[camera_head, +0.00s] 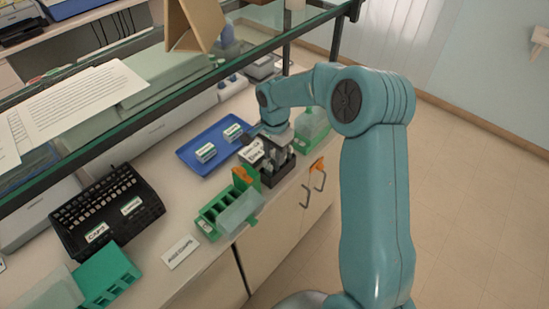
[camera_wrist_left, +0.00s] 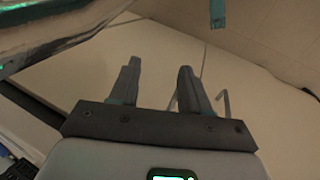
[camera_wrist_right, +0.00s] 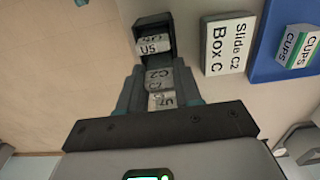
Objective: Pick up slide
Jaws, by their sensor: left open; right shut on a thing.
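My right gripper (camera_wrist_right: 158,80) is shut on a slide marked C2 (camera_wrist_right: 158,76), which shows between its fingertips in the right wrist view. Another slide, marked U7 (camera_wrist_right: 162,101), shows between the fingers closer to the palm. A slide marked U5 (camera_wrist_right: 152,44) stands in the dark slide rack (camera_wrist_right: 154,21) beyond the fingertips. In the head view the rack (camera_head: 283,172) is below my right gripper, which is partly hidden by the arm. I cannot tell whether the held slide is clear of the rack. My left gripper (camera_wrist_left: 160,74) is open and empty in the left wrist view.
A card reading "Slide C2 Box C" (camera_wrist_right: 228,45) lies beside the rack. A blue tray (camera_head: 191,158) holds small CUPS boxes. Green slide boxes (camera_head: 212,214) and a black box (camera_head: 69,228) stand along the bench. A glass shelf (camera_head: 220,53) runs above it.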

